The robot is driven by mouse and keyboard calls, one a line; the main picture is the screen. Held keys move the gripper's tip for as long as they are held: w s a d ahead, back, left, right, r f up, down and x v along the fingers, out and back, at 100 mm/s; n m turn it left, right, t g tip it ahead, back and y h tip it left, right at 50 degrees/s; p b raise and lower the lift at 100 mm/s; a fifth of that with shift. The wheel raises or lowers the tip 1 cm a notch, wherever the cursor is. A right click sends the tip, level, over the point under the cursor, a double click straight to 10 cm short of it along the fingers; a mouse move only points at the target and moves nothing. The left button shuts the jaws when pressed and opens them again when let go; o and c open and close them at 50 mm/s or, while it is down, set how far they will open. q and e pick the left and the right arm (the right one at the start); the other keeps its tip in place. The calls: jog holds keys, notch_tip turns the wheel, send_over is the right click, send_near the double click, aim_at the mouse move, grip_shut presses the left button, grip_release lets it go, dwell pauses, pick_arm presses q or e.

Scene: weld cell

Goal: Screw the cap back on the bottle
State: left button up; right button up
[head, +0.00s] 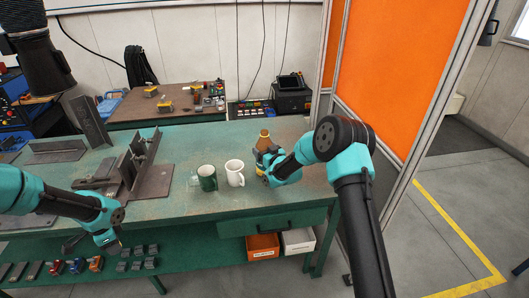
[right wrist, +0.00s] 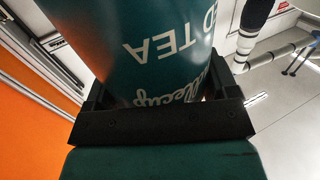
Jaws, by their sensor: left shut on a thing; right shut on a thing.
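The bottle (head: 264,140) is upright at the right side of the green bench, its amber upper part showing above my right gripper (head: 261,158). My right gripper is shut on it. In the right wrist view the bottle's teal label (right wrist: 150,45), with upside-down "TEA" lettering, fills the space between the jaws. The bottle's mouth is too small to make out. My left gripper (head: 119,245) is low in front of the bench's front edge, far left of the bottle. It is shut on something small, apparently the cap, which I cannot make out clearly.
A green mug (head: 208,178) and a white mug (head: 235,172) stand left of the bottle. A clear glass (head: 194,180) is beside them. Steel angle pieces (head: 152,170) cover the bench's left. Orange (head: 262,246) and white (head: 298,240) bins sit below. An orange screen (head: 400,70) stands right.

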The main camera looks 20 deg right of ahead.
jog(key=shift+r, duration=0.15)
notch_tip(320, 180, up, 10)
jog(key=shift+f, duration=0.2)
dwell(0.8)
dwell(0.3)
